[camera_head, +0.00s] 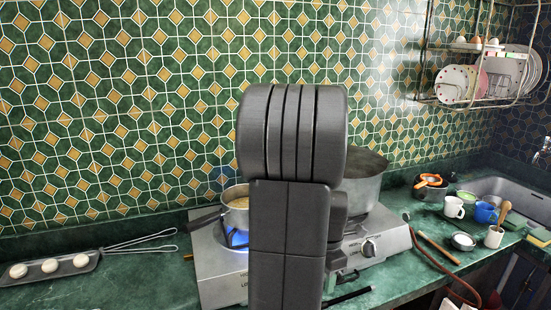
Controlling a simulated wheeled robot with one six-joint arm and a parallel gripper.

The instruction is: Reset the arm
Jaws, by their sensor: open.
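My dark grey arm stands upright in the middle of the head view and covers much of the hotplate. My gripper (350,286) shows only in part, as dark pieces low at the right side of the arm. It is open, and I see nothing held in it. The steel gas hotplate (215,275) sits on the green counter behind my arm. A small pan (236,212) with yellowish contents stands over a blue flame on its left. A large grey pot (366,184) stands on its right, partly hidden by my arm.
A dark tray (60,270) with white round pieces and a wire whisk (135,245) lie at the left. Mugs (454,207), an orange-handled item (430,181) and a wooden stick (437,248) lie right, before the sink (515,195). A plate rack (480,100) hangs above.

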